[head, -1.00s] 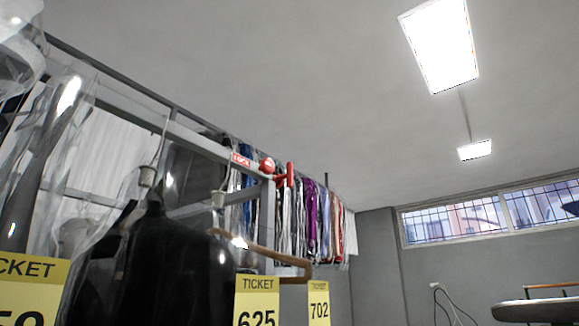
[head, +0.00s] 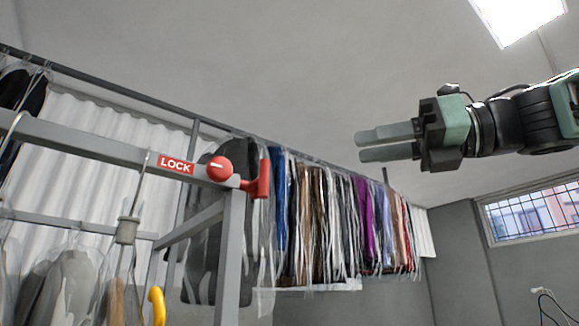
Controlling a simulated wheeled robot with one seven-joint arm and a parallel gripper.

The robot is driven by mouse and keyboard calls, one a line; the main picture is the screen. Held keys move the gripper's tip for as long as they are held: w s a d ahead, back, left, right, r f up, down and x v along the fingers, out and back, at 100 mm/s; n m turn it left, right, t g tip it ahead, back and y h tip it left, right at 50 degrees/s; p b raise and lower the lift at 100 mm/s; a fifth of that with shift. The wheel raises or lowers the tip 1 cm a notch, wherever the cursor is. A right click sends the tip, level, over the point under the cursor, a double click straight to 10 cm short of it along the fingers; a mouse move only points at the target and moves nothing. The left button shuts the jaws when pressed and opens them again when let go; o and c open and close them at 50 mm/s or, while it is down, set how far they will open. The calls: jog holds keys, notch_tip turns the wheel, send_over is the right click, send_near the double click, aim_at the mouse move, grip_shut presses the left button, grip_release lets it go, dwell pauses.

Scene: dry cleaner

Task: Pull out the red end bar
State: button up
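The red end bar (head: 262,180) is a short upright red handle at the end of the grey rack rail (head: 110,147). A round red knob (head: 220,169) sits just left of it, beside a red LOCK label (head: 175,163). The bar is joined to the rail end near the knob. My gripper (head: 358,146) comes in from the right with its fingers pointing left, right of the bar and slightly higher in the picture. It is clear of the bar and empty. A narrow gap shows between its two fingers.
Bagged clothes (head: 330,220) hang in a row behind the bar, under a long rail. A grey rack post (head: 230,260) drops below the rail end. Hangers and bagged garments (head: 60,285) fill the lower left. The space between bar and gripper looks open.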

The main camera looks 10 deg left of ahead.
aim_at(264, 175)
jog(key=shift+w+a+p, duration=0.3)
jog(key=shift+a+p, duration=1.1)
jog(key=shift+a, duration=1.45)
jog(key=shift+w+a+p, duration=0.35)
jog(key=shift+a+p, duration=1.1)
jog(key=shift+a, duration=1.4)
jog(key=shift+w+a+p, duration=0.3)
jog(key=shift+a+p, duration=1.1)
jog(key=shift+a, duration=1.45)
grip_shut()
